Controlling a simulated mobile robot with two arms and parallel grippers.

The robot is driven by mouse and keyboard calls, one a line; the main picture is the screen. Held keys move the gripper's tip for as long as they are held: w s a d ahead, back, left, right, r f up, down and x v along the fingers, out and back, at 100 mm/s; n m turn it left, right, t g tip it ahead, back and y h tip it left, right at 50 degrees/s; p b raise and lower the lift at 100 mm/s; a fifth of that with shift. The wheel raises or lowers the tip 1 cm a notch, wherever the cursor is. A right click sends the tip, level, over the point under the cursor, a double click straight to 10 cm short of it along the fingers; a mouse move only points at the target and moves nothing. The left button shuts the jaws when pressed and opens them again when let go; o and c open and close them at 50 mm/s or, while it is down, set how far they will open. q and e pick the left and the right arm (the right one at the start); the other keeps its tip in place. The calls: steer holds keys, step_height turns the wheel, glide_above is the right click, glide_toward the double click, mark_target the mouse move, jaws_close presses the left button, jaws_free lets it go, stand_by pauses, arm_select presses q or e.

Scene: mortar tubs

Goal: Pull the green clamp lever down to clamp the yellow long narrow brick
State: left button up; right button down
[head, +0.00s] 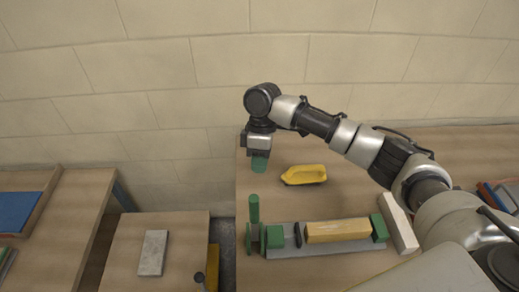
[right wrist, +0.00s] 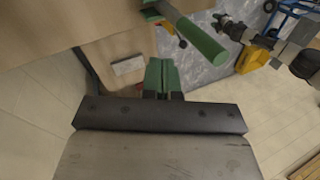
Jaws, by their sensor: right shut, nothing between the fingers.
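The green clamp lever (head: 254,209) stands upright at the left end of the clamp on the bench. In the right wrist view the lever (right wrist: 200,37) is a thick green bar above and right of my fingertips. The yellow long narrow brick (head: 338,230) lies in the grey clamp base (head: 325,248), between a green block (head: 274,237) on the left and a green end block (head: 379,228) on the right. My right gripper (head: 259,162) is shut and empty, behind the lever and apart from it. Its green fingertips (right wrist: 161,77) are together. A dark gripper-like end (right wrist: 232,28), probably my left, shows small.
A yellow float (head: 304,175) lies on the bench right of my right gripper. A pale block (head: 399,222) lies beside the clamp's right end. A lower table at the left holds a grey slab (head: 153,252). A wall closes the back.

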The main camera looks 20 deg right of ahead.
mark_target(255, 220)
steer(key=s+a+f+p, duration=0.2)
steer(key=s+f+p, duration=0.1)
steer(key=s+f, duration=0.1)
steer(key=shift+s+a, duration=0.3)
steer(key=shift+s, duration=0.25)
steer(key=shift+w+f, duration=0.1)
